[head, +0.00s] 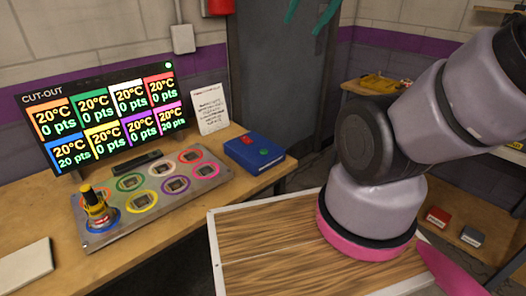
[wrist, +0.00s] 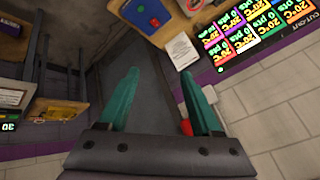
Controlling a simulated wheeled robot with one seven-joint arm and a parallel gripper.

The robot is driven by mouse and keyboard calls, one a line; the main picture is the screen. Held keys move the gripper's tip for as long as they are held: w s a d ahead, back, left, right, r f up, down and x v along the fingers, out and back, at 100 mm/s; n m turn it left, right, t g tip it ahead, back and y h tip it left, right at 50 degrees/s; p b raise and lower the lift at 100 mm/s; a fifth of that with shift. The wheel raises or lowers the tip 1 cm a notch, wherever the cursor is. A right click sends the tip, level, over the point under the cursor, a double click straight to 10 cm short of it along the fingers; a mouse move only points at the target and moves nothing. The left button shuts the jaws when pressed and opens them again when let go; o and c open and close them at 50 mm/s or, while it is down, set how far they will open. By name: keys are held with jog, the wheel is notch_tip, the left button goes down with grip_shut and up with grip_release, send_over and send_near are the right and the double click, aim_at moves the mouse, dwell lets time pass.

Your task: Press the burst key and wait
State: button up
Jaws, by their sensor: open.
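A blue box (head: 254,158) with a red button (head: 247,139) and a green button (head: 264,152) sits on the wooden bench, right of the slotted panel; no label reads as burst. The box also shows at the top of the wrist view (wrist: 138,20). A yellow and black piece (head: 96,205) stands upright in the blue-ringed slot of the grey panel (head: 160,207).
A white paper sign (head: 209,109) stands behind the box. A wooden board with a white rim (head: 214,250) lies in front of the bench. A pale flat block (head: 24,265) lies at the bench's left. Open space surrounds my fingers.

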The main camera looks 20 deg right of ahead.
jog(key=shift+c, duration=0.3)
grip_shut()
dwell(1.5)
